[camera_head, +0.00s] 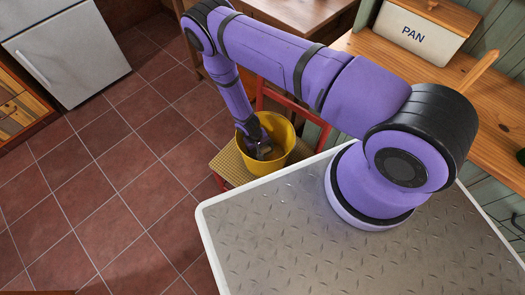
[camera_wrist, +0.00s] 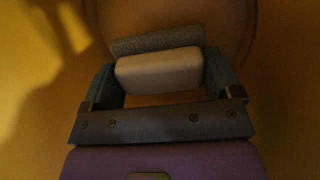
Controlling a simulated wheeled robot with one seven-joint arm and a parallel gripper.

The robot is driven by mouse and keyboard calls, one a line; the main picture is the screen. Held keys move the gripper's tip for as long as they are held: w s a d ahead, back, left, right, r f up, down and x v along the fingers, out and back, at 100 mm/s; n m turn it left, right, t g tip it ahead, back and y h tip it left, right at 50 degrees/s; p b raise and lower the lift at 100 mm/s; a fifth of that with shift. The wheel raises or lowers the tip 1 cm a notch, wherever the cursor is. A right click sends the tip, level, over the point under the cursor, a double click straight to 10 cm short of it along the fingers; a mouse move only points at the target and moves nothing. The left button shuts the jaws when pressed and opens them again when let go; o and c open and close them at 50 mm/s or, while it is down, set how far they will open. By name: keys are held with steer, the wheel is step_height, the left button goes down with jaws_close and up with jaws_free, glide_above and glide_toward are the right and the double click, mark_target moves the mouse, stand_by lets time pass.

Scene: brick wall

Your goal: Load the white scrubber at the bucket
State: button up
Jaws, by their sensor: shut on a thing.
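The yellow bucket (camera_head: 279,137) stands on a chair with a woven seat. My gripper (camera_head: 263,152) reaches down inside the bucket. In the wrist view my gripper (camera_wrist: 160,75) is shut on the white scrubber (camera_wrist: 160,72), which lies between the two fingers and has a grey textured layer along its far side. The yellow bucket wall (camera_wrist: 35,90) surrounds it in the dim wrist view. I cannot tell whether the scrubber touches the bucket floor. In the head view the scrubber is hidden by the gripper and the bucket.
The red chair (camera_head: 228,165) under the bucket stands beside my metal deck. A wooden counter (camera_head: 490,110) at the right bears a white bin marked PAN (camera_head: 413,35). A white appliance (camera_head: 70,50) stands at the far left. The tiled floor (camera_head: 110,190) is clear.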

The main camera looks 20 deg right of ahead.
step_height(320, 180, up, 22)
stand_by(2.5)
stand_by(2.0)
step_height(320, 180, up, 4)
steer(key=shift+f, duration=0.1)
stand_by(0.3)
stand_by(0.6)
